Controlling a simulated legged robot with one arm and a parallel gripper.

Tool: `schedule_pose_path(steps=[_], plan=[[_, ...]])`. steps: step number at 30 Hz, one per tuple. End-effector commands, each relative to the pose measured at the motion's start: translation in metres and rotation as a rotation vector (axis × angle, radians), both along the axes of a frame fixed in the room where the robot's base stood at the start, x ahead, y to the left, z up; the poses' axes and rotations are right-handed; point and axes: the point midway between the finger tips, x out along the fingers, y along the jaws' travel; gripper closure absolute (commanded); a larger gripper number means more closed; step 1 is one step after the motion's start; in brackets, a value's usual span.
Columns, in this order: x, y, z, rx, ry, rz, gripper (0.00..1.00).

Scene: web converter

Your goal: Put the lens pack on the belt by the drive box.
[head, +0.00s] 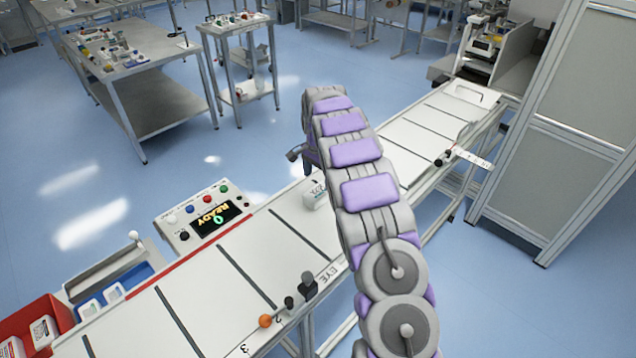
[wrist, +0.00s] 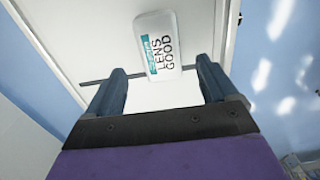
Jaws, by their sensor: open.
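A white pack printed "LENS GOOD" (wrist: 158,43) lies on the white belt surface (wrist: 75,35) in the wrist view. My gripper (wrist: 161,74) is open and empty, with the pack just beyond and between its fingertips, not gripped. In the head view, a small white pack (head: 317,196) sits on the belt (head: 262,245) beside my arm, partly covered by it; it looks like the same pack. My fingers are mostly hidden behind the arm there. A box with a "READY" display and coloured buttons (head: 205,216) stands at the belt's far side; I cannot tell whether it is the drive box.
A red bin (head: 20,327) and a blue tray (head: 125,283) with white packs sit at the lower left. An orange knob (head: 265,321) and dark posts stand on the near belt edge. A grey cabinet (head: 570,130) rises at the right. Dark stripes divide the belt.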

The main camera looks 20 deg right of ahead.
Motion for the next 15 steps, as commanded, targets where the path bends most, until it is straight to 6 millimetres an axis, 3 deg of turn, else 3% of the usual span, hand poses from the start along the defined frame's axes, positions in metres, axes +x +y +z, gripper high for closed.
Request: schedule_pose_path(steps=[1, 6, 10, 15], plan=[[0.001, 0.0, 0.015, -0.001, -0.004, 0.0, 0.14], [0.001, 0.001, 0.048, 0.0, -0.002, 0.0, 0.14], [0.0, 0.0, 0.064, 0.001, 0.001, 0.0, 0.14], [0.0, 0.001, 0.069, 0.001, 0.004, 0.0, 0.14]])
